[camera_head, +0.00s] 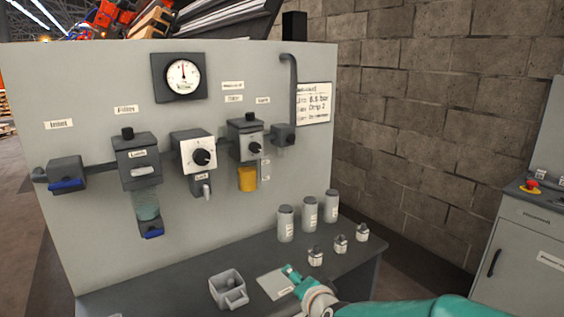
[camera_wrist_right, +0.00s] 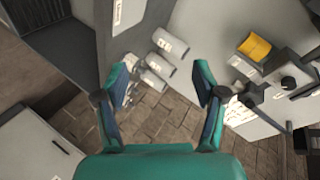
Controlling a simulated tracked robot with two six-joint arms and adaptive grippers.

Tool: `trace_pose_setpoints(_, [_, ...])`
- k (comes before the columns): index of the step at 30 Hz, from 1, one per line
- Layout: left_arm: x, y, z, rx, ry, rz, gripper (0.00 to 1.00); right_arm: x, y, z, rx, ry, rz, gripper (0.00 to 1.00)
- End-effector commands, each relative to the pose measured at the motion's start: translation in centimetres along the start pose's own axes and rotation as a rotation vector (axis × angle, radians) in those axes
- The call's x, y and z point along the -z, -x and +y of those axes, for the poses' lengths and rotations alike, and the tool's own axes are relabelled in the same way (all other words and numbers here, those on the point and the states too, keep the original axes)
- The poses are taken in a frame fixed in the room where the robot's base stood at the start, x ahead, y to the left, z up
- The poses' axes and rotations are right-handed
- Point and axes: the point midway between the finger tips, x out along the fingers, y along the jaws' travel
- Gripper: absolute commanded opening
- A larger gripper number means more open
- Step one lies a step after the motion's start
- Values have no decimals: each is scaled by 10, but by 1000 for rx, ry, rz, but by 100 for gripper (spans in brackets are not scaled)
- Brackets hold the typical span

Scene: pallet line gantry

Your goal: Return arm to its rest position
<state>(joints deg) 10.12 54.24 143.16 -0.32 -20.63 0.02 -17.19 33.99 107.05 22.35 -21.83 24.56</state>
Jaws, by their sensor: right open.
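My right arm, teal, comes in from the lower right of the head view. Its gripper (camera_head: 291,273) is over the front part of the dark bench, by a pale flat plate (camera_head: 275,283). The right wrist view shows the right gripper (camera_wrist_right: 164,78) with its two teal fingers wide apart and nothing between them. Beyond the fingers, that view shows grey canisters and paving. My left gripper is in neither view.
A grey panel (camera_head: 90,95) with a gauge (camera_head: 183,76), valves and a yellow bowl (camera_head: 248,179) stands behind the bench (camera_head: 180,296). Grey canisters (camera_head: 310,214), small labelled bottles (camera_head: 340,243) and a grey open container (camera_head: 227,287) stand on the bench. A cabinet (camera_head: 520,240) is at right.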

Motion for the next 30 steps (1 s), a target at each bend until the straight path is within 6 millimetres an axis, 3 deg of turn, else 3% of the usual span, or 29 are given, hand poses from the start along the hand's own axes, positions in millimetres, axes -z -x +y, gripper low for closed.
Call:
trace_pose_setpoints(1, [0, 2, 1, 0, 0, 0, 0, -3, -6, 44, -75, 3, -21, 70])
trace_pose_setpoints(5, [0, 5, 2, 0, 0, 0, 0, -22, -7, 143, -236, 22, -95, 70])
trace_pose_setpoints(8, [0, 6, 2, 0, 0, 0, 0, -46, 6, 215, -352, 41, -175, 70])
trace_pose_setpoints(12, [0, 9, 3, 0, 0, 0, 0, -93, 45, 305, -494, 69, -329, 70])
trace_pose_setpoints(15, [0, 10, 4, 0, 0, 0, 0, -134, 84, 353, -565, 98, -467, 70])
trace_pose_setpoints(19, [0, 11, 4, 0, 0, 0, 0, -184, 135, 384, -595, 160, -652, 70])
trace_pose_setpoints(24, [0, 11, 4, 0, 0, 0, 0, -224, 180, 385, -539, 296, -832, 70])
trace_pose_setpoints(30, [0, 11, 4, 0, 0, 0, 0, -227, 180, 382, -494, 381, -865, 70])
